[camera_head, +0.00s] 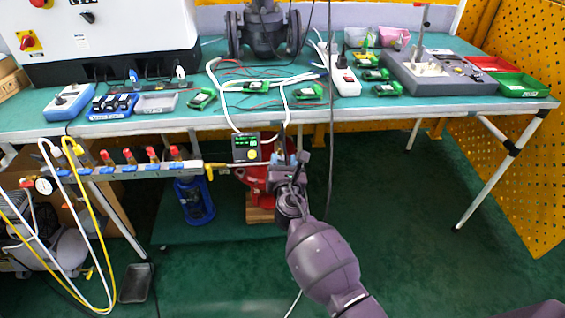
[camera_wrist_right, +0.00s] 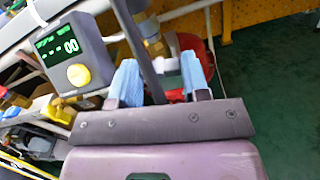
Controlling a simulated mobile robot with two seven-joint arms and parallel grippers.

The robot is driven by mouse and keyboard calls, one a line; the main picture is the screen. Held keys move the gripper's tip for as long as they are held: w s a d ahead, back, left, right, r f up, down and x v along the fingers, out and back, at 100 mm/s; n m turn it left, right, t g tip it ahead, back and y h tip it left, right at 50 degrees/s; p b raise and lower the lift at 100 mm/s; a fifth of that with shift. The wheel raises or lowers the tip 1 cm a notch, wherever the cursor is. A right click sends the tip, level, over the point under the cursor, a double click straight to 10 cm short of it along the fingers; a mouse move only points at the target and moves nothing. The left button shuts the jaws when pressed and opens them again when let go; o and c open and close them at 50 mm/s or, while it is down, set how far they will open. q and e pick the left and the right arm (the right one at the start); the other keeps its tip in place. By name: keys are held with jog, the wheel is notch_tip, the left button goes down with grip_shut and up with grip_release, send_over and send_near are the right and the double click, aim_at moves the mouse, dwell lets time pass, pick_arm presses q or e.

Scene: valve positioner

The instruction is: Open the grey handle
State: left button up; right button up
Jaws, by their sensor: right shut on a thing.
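My right gripper (camera_head: 290,170) reaches up from the bottom right to the valve assembly below the front edge of the bench. In the wrist view, the blue pads of my right gripper (camera_wrist_right: 161,76) are on both sides of a small light-grey piece (camera_wrist_right: 170,66), which looks like the grey handle. The gripper is shut on it, and the fingers hide most of it. A red body (camera_wrist_right: 194,48) shows behind the fingers. In the head view, the red body (camera_head: 258,178) is partly hidden by my gripper. My left gripper is not in view.
A box with a green display (camera_head: 246,148) and yellow knob is close left of the gripper. A dark cable (camera_head: 331,120) hangs nearby and a dark strip crosses the wrist view. A manifold with red-topped valves (camera_head: 152,165) is left. Green floor (camera_head: 400,220) is clear at right.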

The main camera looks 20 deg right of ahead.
jog(key=shift+f+m, duration=0.2)
jog(key=shift+m, duration=0.7)
jog(key=shift+m+b, duration=0.55)
jog(key=shift+m, duration=1.35)
jog(key=m+b, duration=0.1)
jog(key=m, duration=0.2)
jog(key=shift+f+b, duration=0.1)
jog(key=shift+b, duration=0.25)
jog(key=shift+m, duration=1.2)
jog(key=shift+m+b, duration=0.5)
jog(key=shift+m, duration=1.3)
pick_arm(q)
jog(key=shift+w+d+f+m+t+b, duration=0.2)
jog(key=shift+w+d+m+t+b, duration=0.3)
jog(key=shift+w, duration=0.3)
pick_arm(e)
jog(key=shift+m, duration=0.5)
jog(key=shift+r, duration=0.2)
